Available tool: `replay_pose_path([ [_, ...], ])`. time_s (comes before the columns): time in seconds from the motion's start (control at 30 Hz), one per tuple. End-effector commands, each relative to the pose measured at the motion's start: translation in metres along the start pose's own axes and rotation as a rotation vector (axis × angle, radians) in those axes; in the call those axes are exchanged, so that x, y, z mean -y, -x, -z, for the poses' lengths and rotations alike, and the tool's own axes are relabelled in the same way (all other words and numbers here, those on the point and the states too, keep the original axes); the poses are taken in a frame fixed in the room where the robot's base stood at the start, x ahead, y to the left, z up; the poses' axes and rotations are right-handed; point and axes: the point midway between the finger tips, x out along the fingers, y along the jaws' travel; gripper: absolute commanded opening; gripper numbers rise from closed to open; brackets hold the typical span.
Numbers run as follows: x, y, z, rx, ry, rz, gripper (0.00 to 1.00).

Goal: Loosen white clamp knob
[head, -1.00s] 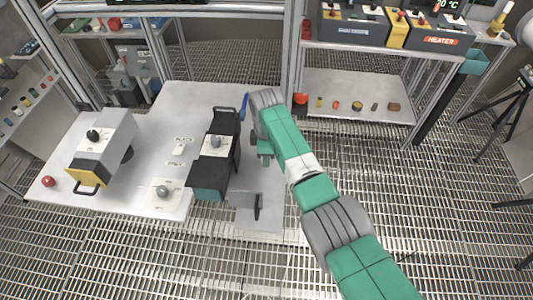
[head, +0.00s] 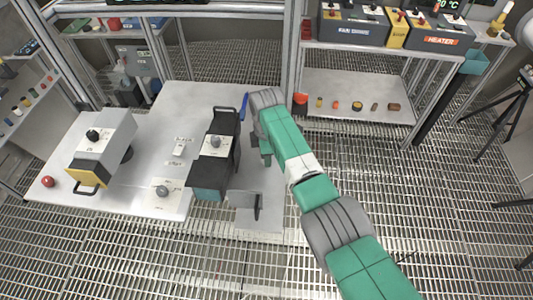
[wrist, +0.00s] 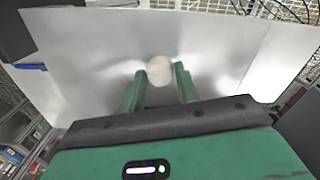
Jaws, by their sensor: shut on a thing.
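The white clamp knob (wrist: 160,71) is round and sits against a pale metal surface in the wrist view. My gripper (wrist: 160,78) has its two green fingers on either side of it, shut on it. In the head view my gripper (head: 265,156) points down at the right side of the bench, just right of a black device. The knob is hidden there behind my gripper and arm.
The black device (head: 222,143) with a grey dial stands close left of my gripper. An upright grey plate (head: 242,199) with a black handle is in front. A grey and yellow box (head: 105,140) stands left on the bench (head: 155,118). A shelf (head: 350,92) with small parts lies behind right.

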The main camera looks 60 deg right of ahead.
Motion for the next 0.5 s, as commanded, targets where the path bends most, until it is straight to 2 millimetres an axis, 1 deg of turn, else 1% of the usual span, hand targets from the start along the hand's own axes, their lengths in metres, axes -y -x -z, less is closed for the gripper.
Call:
replay_pose_path([
  [0.03, 0.000, 0.001, 0.000, 0.000, 0.002, 0.000, 0.37],
  [0.07, 0.000, 0.001, 0.000, 0.000, 0.002, 0.000, 0.43],
  [0.1, 0.000, 0.000, 0.000, 0.000, 0.001, 0.000, 0.51],
  [0.13, 0.000, 0.000, 0.000, 0.000, 0.001, 0.000, 0.53],
  [0.37, 0.000, 0.000, 0.000, 0.000, 0.000, 0.000, 0.53],
  [0.43, 0.000, 0.005, 0.000, 0.000, 0.000, -0.001, 0.53],
  [0.5, -0.001, 0.017, 0.000, 0.000, 0.000, -0.003, 0.53],
])
